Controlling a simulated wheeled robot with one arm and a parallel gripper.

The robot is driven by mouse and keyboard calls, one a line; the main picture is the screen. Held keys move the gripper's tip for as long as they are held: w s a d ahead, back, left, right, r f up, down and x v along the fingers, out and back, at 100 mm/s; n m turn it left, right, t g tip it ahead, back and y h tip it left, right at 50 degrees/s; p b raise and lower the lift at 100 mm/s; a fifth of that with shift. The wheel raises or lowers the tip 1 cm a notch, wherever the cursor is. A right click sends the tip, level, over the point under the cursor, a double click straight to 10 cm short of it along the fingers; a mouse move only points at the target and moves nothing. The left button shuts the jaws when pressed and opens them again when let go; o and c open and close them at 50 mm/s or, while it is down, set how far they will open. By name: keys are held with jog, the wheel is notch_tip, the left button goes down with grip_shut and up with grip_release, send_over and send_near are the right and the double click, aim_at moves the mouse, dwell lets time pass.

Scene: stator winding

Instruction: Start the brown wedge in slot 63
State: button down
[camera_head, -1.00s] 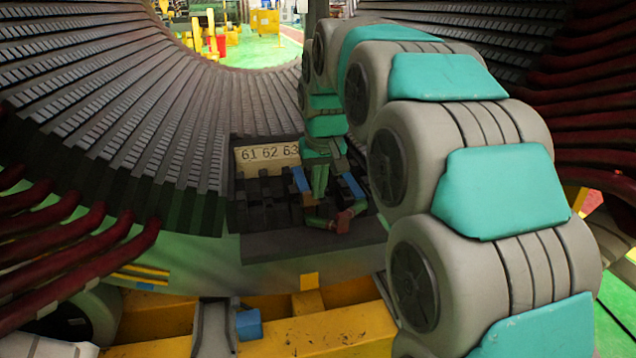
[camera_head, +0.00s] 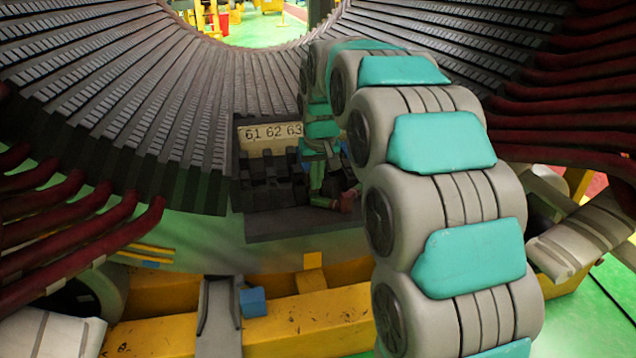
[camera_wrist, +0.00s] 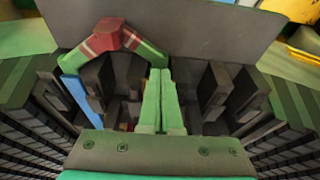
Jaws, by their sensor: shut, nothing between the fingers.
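The number plate (camera_head: 272,136) reads 61 62 63 above a row of dark slots at the bottom of the stator bore. My gripper (camera_head: 318,180) hangs just below the 63 end of the plate. In the wrist view its two green fingers (camera_wrist: 161,98) are shut together with nothing between them, over the dark slot blocks. A coil end with a red tip (camera_wrist: 108,38) and green legs arches beside the fingers; a blue strip (camera_wrist: 80,100) lies along its left leg. I cannot clearly make out the brown wedge; my gripper and the blocks hide part of the slots.
Dark toothed stator walls (camera_head: 110,90) curve up on both sides. Red coil ends (camera_head: 80,225) stick out at left and more at right. A yellow beam (camera_head: 320,320) runs below. A grey upright plate (camera_wrist: 170,32) stands beyond the fingers in the wrist view.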

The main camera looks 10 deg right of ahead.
dwell(0.3)
jog(key=shift+w+r, duration=0.15)
jog(key=shift+w, duration=0.75)
jog(key=shift+w, duration=0.1)
